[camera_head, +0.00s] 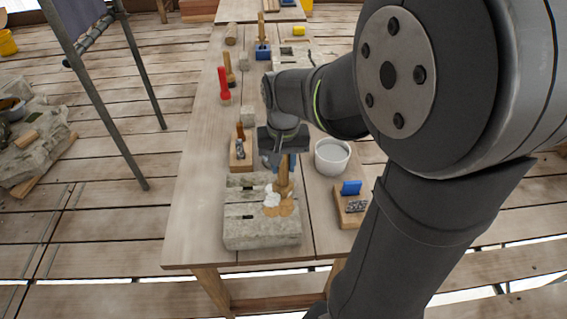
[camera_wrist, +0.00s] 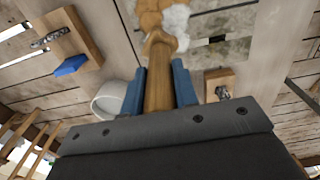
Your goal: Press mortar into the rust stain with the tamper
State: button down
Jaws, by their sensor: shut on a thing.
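My gripper (camera_head: 284,158) is shut on the wooden tamper (camera_head: 283,183). In the wrist view its blue fingers (camera_wrist: 158,88) lie on both sides of the tamper's handle (camera_wrist: 157,62). The tamper stands roughly upright, its lower end at the grey stone block (camera_head: 262,237). The orange-brown rust stain (camera_head: 286,209) is on the block's top, and white mortar (camera_head: 271,197) lies over its left part. In the wrist view the tamper's end overlaps the mortar (camera_wrist: 176,24) and the stain (camera_wrist: 148,20). I cannot tell whether it touches or hovers just above.
A white bucket (camera_head: 332,156) stands right of the block. A wooden board with a blue-handled brush (camera_head: 351,197) lies at right, and another wooden holder (camera_head: 241,153) stands behind left. A red-handled tool (camera_head: 223,84) is farther back. The table's left front (camera_head: 197,230) is bare.

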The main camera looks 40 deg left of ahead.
jog(key=shift+s+a+f, duration=0.1)
jog(key=shift+a, duration=0.05)
jog(key=shift+s+a, duration=0.2)
jog(key=shift+a, duration=0.05)
jog(key=shift+s+a, duration=0.15)
jog(key=shift+a, duration=0.05)
jog(key=shift+s+d+r, duration=0.25)
jog(key=shift+s+d, duration=0.75)
dwell(0.4)
jog(key=shift+s+a+f, duration=0.1)
jog(key=shift+s+a, duration=0.35)
jog(key=shift+s, duration=0.1)
jog(key=shift+w+a, duration=1.05)
jog(key=shift+a, duration=0.05)
dwell(0.6)
notch_tip(320, 180, up, 7)
dwell(0.9)
